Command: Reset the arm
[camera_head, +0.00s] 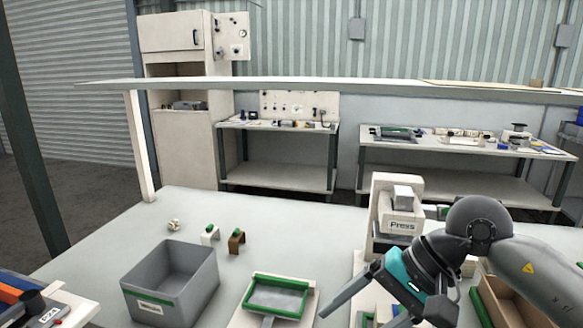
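My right arm comes in from the right edge, with a dark rounded wrist and a teal band. My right gripper (385,312) points down and to the left over the front right of the table. Its dark fingers are spread apart and I see nothing held between them. The arm and gripper hide part of the white press (398,218) and of the things at the front right. My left arm and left gripper are not in view.
A grey bin (170,282) and a green-framed tray (277,295) stand on the pale table (300,225). A cardboard box (500,305) is under my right arm. The table's middle back is clear.

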